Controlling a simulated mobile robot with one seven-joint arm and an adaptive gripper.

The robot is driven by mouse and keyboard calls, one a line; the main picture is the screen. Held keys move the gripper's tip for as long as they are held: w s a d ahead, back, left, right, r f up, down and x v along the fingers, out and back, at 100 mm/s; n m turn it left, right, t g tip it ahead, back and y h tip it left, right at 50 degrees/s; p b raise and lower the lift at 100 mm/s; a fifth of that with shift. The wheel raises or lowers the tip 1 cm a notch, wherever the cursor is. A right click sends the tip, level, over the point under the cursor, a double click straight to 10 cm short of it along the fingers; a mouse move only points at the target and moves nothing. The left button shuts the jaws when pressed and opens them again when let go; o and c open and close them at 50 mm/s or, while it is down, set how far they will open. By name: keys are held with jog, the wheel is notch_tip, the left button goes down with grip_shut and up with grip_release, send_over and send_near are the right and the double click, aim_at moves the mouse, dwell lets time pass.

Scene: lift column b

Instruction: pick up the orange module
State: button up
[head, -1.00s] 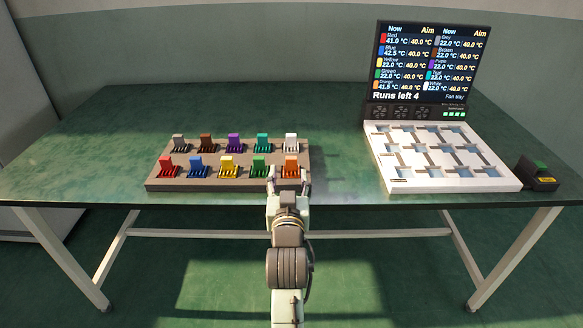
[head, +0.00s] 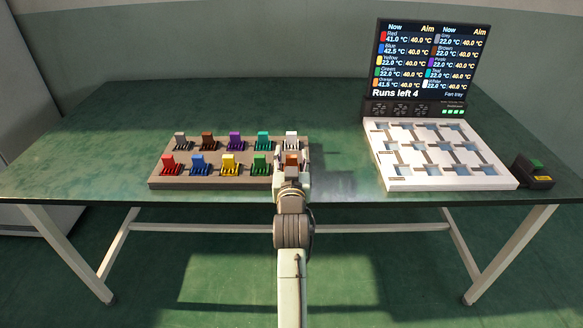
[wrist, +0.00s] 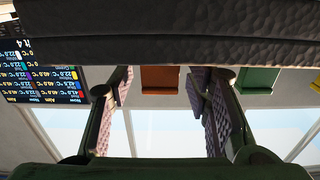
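The orange module (head: 292,159) stands upright in the near row of the brown rack (head: 216,181), at its right end. In the head view my gripper (head: 291,166) is at this module, with a finger on either side, and hides its lower part. The upside-down wrist view shows the orange module (wrist: 160,79) between my two fingers, with a visible gap on each side. My gripper (wrist: 162,95) is open and not closed on anything.
The green module (head: 260,163) is close to the left finger in the head view. The white module (head: 291,142) stands just behind the orange one.

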grip_shut()
dwell(0.3)
jog(key=shift+r, duration=0.1)
